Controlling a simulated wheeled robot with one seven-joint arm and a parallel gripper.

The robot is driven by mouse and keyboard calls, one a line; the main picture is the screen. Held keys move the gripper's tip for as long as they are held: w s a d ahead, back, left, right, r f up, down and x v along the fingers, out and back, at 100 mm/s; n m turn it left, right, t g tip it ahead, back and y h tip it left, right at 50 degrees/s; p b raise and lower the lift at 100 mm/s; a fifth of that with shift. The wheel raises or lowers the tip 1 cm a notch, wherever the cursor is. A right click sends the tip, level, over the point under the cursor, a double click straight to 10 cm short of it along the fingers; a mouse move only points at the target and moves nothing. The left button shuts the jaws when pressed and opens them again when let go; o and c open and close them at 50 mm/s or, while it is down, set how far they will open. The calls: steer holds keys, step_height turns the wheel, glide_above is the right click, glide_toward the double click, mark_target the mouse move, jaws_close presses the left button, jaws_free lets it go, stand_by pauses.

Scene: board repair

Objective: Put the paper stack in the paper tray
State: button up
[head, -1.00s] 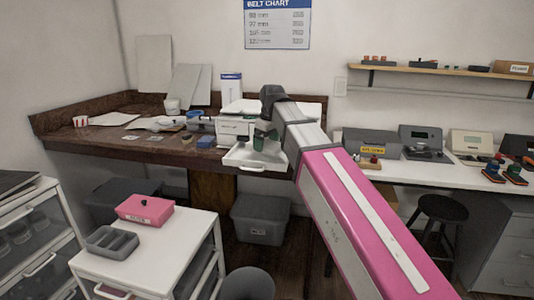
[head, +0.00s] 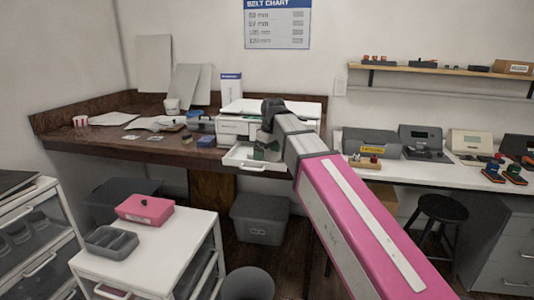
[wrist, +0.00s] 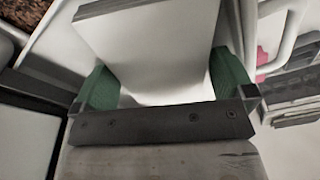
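The paper stack (wrist: 150,45) is a thick white block in the wrist view. My gripper (wrist: 165,85) has its two green fingers on either side of the stack and is shut on it. The open paper tray (head: 236,160) juts from the front of the white printer (head: 233,127) on the brown bench in the head view. My gripper (head: 266,152) is low over this tray there. Its fingertips and the stack are mostly hidden in that view. A white tray wall and handle (wrist: 291,32) show right of the stack in the wrist view; contact with the tray floor cannot be told.
A white box (head: 231,88) stands behind the printer. Left of it on the brown bench (head: 95,143) lie papers and small items. A white cart (head: 165,240) below carries a pink box (head: 145,209) and a grey organizer (head: 111,241). A stool (head: 441,208) stands right.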

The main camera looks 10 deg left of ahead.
mark_target(271, 155)
step_height(271, 155, up, 12)
steer(key=d, duration=0.1)
steer(key=shift+s+d, duration=0.3)
steer(key=shift+s, duration=0.1)
stand_by(0.3)
stand_by(1.1)
